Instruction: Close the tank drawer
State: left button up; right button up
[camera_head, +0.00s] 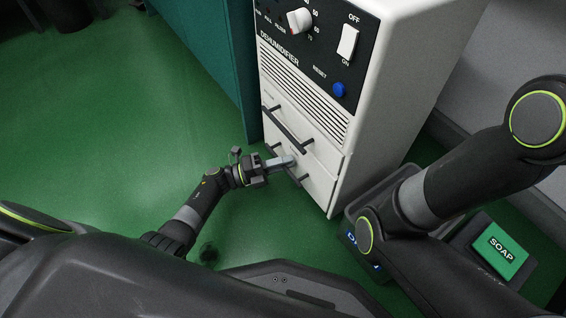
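The white dehumidifier (385,90) stands at the upper middle, with two drawers low on its front. The upper drawer (318,148) has a dark bar handle (287,124). The lower drawer (318,188) has a similar handle (301,179), partly hidden by my gripper. Both drawer fronts look nearly flush with the cabinet; a small gap cannot be ruled out. Their labels are too small to read. My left gripper (287,162) has its fingertips at the lower drawer's front, by its handle; contact and finger spacing are unclear. My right gripper is out of view.
A teal cabinet (205,50) stands left of the dehumidifier. A dark grey bin (360,207) and a green SOAP box (500,250) are at the lower right, near my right arm. The green floor to the left is mostly clear.

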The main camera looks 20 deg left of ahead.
pick_arm(q)
jog(key=shift+d, duration=0.1)
jog(key=v, duration=0.8)
jog(key=p+v, duration=0.1)
jog(key=v, duration=0.7)
jog(key=shift+f, duration=0.25)
jog(key=shift+v, duration=0.8)
jog(key=shift+r, duration=0.1)
